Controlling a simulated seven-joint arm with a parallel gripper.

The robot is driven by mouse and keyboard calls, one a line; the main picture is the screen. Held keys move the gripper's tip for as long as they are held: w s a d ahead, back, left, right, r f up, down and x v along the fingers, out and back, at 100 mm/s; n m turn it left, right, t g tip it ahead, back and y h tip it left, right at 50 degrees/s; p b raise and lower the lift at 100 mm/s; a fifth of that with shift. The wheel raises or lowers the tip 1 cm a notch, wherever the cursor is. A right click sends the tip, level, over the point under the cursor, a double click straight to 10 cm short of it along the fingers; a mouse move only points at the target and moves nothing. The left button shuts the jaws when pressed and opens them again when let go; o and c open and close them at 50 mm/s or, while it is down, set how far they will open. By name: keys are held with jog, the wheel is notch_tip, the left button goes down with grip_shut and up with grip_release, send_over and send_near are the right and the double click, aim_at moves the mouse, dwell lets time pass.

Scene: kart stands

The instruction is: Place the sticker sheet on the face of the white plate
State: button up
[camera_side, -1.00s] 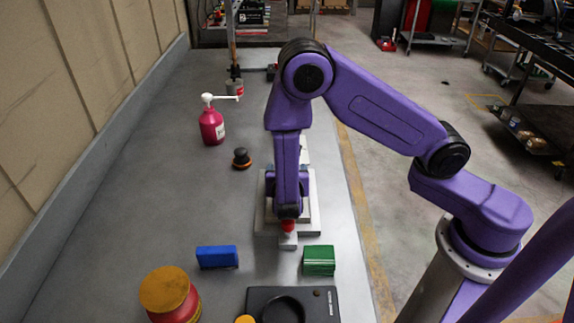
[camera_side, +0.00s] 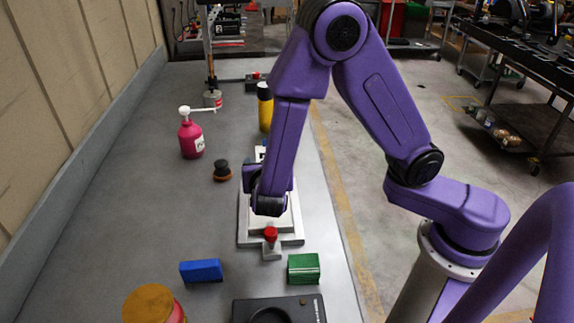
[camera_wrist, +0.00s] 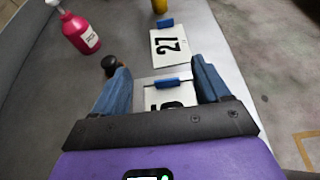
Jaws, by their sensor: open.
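My gripper (camera_wrist: 158,68) is open, with one blue finger on each side of the wrist view and nothing clasped between them. Below and between the fingers is a white sheet (camera_wrist: 147,86) with a blue tab (camera_wrist: 172,85) and a black number partly hidden by my gripper. It appears to lie over the white plate (camera_side: 287,222), which sits in a pale frame in the side view. Whether it lies flat cannot be told. Beyond it lies another white sheet (camera_wrist: 157,50) marked 27, with its own blue tab. In the side view my gripper (camera_side: 268,200) is above the plate.
A red-knobbed clamp (camera_side: 271,236) stands at the plate's near edge. Blue (camera_side: 201,271) and green (camera_side: 303,268) blocks lie nearer. A pink pump bottle (camera_side: 191,138), a dark knob (camera_side: 222,172) and a yellow bottle (camera_side: 265,108) stand around. The bench left of the plate is mostly clear.

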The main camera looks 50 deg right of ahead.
jog(key=s+d+r+m+g+y, duration=0.2)
jog(key=s+m+g+y, duration=0.2)
jog(key=s+m, duration=0.3)
jog(key=s+d+r+m+g+y, duration=0.3)
jog(key=s+m+g+y, duration=0.2)
jog(key=s, duration=1.2)
jog(key=shift+r+m+y, duration=0.25)
jog(key=shift+m+y, duration=0.25)
jog(key=shift+m, duration=0.7)
